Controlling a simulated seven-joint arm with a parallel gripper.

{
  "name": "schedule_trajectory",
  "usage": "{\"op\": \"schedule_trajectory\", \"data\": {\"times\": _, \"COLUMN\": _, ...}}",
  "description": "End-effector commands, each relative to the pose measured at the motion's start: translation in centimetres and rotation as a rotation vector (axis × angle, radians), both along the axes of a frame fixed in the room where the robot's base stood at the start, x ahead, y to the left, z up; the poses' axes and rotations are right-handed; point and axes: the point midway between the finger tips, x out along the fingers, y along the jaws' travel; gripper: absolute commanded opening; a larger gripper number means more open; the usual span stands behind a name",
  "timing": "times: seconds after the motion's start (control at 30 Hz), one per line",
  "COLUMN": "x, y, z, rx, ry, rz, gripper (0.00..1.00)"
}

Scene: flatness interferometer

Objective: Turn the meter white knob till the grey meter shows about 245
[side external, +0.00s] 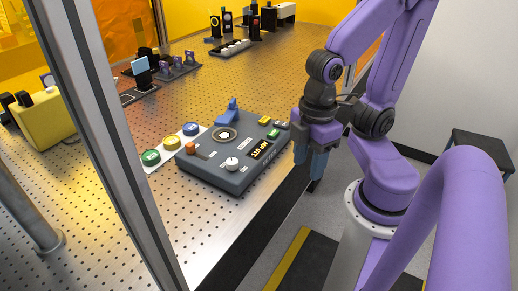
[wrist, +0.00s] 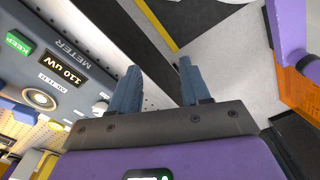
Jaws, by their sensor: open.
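The grey meter (side external: 205,176) is a flat box on the perforated metal table. Its white knob (side external: 232,163) stands upright near the front edge, left of the display. The display (side external: 262,149) reads 110 uW in yellow; it also shows upside down in the wrist view (wrist: 62,68). My gripper (side external: 310,168) is open and empty, pointing down to the right of the meter, apart from the knob. In the wrist view its two blue-grey fingers (wrist: 158,68) stand wide apart with dark edge and floor beyond them.
A metal frame post (side external: 110,130) crosses the side view.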

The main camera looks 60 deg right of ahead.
Motion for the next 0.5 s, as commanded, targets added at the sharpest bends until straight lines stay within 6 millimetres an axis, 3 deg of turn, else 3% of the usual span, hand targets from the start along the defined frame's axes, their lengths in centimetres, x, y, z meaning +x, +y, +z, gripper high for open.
{"op": "schedule_trajectory", "data": {"times": 0.2, "x": 0.0, "y": 0.0, "z": 0.0, "rx": 0.0, "ry": 0.0, "rz": 0.0, "gripper": 0.47}}
{"op": "schedule_trajectory", "data": {"times": 0.27, "x": 0.0, "y": 0.0, "z": 0.0, "rx": 0.0, "ry": 0.0, "rz": 0.0, "gripper": 0.56}}
{"op": "schedule_trajectory", "data": {"times": 0.33, "x": 0.2, "y": 0.1, "z": 0.1, "rx": -0.002, "ry": 0.001, "rz": -0.005, "gripper": 0.56}}
{"op": "schedule_trajectory", "data": {"times": 0.5, "x": 2.1, "y": 1.1, "z": 0.9, "rx": -0.026, "ry": 0.013, "rz": -0.056, "gripper": 0.56}}
